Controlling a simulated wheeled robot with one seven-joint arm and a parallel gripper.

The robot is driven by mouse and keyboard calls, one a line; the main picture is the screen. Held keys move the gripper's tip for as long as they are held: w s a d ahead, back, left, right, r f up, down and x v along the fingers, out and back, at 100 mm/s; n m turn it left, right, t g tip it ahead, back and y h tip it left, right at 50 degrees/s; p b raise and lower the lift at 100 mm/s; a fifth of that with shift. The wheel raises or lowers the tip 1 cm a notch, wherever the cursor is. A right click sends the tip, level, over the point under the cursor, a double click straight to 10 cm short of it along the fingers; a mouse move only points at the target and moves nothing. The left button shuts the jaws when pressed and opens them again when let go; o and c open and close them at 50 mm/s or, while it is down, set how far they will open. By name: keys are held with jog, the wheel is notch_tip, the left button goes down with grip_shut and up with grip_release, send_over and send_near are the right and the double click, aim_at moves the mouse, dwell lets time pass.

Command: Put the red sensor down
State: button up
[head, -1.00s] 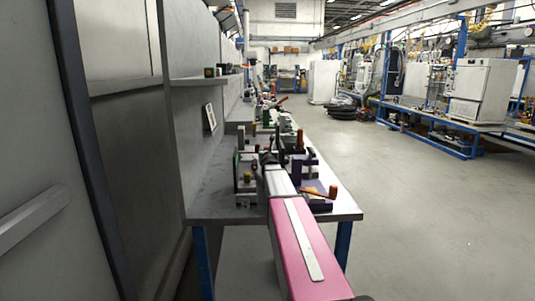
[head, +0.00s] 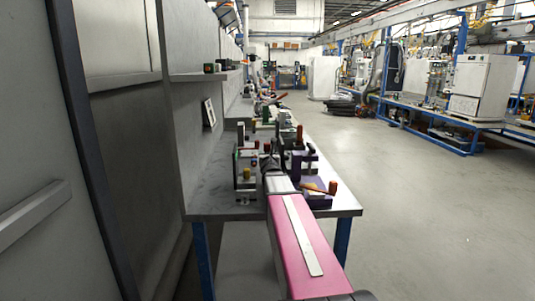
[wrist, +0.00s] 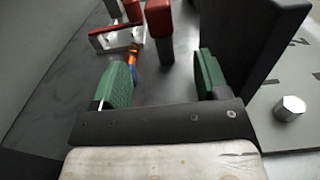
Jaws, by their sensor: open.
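My gripper (wrist: 163,82) shows in the wrist view with its two green-padded fingers apart and nothing seen between the pads. Just beyond the fingertips, a dark upright post with a red block on top (wrist: 159,18) stands near the middle. A smaller red piece on a pale bracket (wrist: 118,37) is to its left, with an orange bit close to the left finger. I cannot tell for sure which red part is the sensor. In the head view my gripper is small and mostly hidden behind my pink arm, among the bench items.
The grey bench (head: 215,200) holds a fixture with red and green parts (head: 246,165) on the left and a purple fixture with an orange handle (head: 315,185) on the right. In the wrist view a dark upright plate (wrist: 265,40) rises beside the right finger. Bare bench lies at front left.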

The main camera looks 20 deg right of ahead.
aim_at(267, 150)
jog(key=shift+f+x, duration=0.2)
jog(key=shift+x, duration=0.7)
jog(key=shift+f+x, duration=0.2)
jog(key=shift+x, duration=0.65)
jog(key=x, duration=0.4)
jog(key=shift+w, duration=0.3)
jog(key=shift+r+x, duration=0.1)
jog(key=shift+x, duration=1.25)
jog(key=shift+r+x, duration=0.15)
jog(key=shift+x, duration=1.2)
jog(key=c, duration=1.1)
jog(key=shift+d+r, duration=0.1)
jog(key=shift+r, duration=0.1)
